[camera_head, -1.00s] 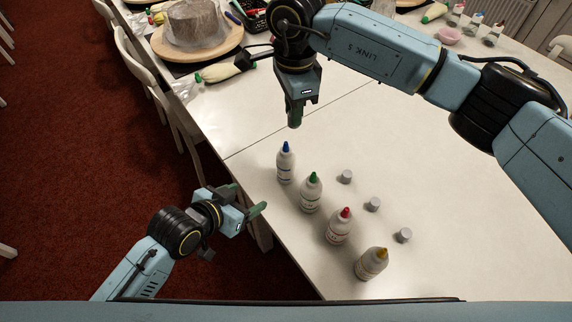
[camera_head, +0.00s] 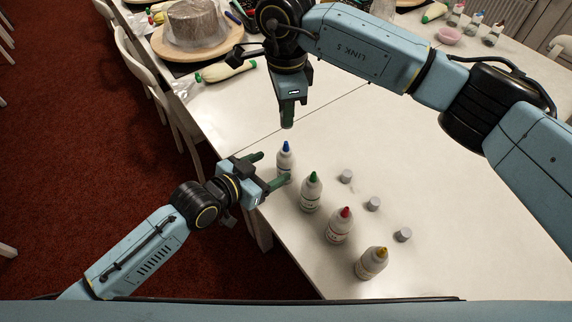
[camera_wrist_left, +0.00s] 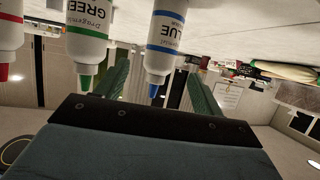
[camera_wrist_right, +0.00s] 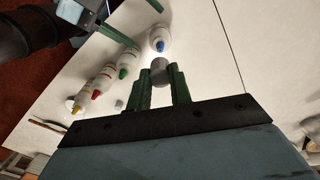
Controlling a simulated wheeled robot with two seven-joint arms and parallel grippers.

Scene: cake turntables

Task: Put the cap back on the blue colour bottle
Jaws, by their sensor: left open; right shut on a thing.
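The blue colour bottle (camera_head: 285,163) stands upright on the table, its blue nozzle bare. It also shows, upside down, in the left wrist view (camera_wrist_left: 167,42). My left gripper (camera_head: 273,168) is open at the bottle, one finger on each side; in the left wrist view (camera_wrist_left: 160,88) the bottle appears between the fingers. I cannot tell whether they touch it. My right gripper (camera_head: 288,117) points down above the table, beyond the bottle in the head view. In the right wrist view it (camera_wrist_right: 163,85) is shut on a grey cap (camera_wrist_right: 160,68), close to the blue nozzle in that picture.
Green (camera_head: 311,193), red (camera_head: 339,226) and yellow (camera_head: 371,264) nozzle bottles stand in a row towards the front. Three loose grey caps (camera_head: 373,204) lie right of them. A cake on a wooden turntable (camera_head: 163,45) stands at the back left. The table's right side is clear.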

